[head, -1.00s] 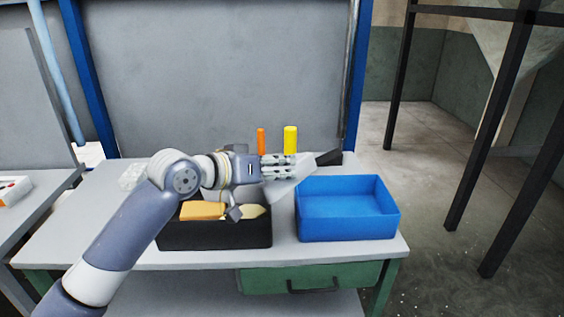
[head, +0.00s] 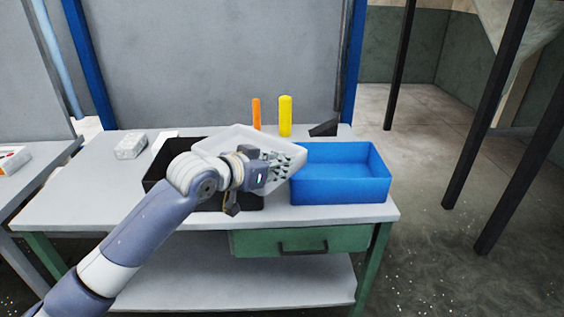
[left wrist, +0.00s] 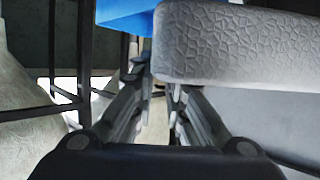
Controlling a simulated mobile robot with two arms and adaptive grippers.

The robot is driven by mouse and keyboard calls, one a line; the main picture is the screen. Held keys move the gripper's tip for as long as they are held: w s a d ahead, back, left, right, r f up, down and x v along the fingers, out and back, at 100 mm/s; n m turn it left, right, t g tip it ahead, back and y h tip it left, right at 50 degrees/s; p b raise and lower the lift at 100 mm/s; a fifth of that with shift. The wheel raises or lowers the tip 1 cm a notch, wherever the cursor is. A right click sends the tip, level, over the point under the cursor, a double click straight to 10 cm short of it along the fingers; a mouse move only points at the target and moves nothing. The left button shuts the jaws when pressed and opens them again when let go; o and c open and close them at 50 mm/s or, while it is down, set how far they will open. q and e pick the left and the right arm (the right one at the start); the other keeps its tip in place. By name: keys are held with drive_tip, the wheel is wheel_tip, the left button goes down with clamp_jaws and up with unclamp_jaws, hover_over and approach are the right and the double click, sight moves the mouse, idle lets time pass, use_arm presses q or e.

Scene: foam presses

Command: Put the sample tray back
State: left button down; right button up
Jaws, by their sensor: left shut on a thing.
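The sample tray (head: 238,137) is a shallow pale grey-white tray, held in the air above the black bin and tilted toward the head camera. My left gripper (head: 287,164) is shut on the tray's near right side. In the left wrist view the tray's textured wall (left wrist: 228,45) fills the upper right, beside the fingers (left wrist: 158,85). My gripper and wrist hide part of the tray in the head view. My right gripper is not in view.
The black bin (head: 158,176) sits below the tray, and the blue bin (head: 340,188) stands to its right. Behind are an orange cylinder (head: 256,114), a yellow cylinder (head: 285,117) and a dark wedge (head: 324,128). A small white box (head: 131,146) lies left. The table's front left (head: 75,198) is clear.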

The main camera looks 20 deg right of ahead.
use_arm(q)
drive_tip(key=shift+f, duration=0.1)
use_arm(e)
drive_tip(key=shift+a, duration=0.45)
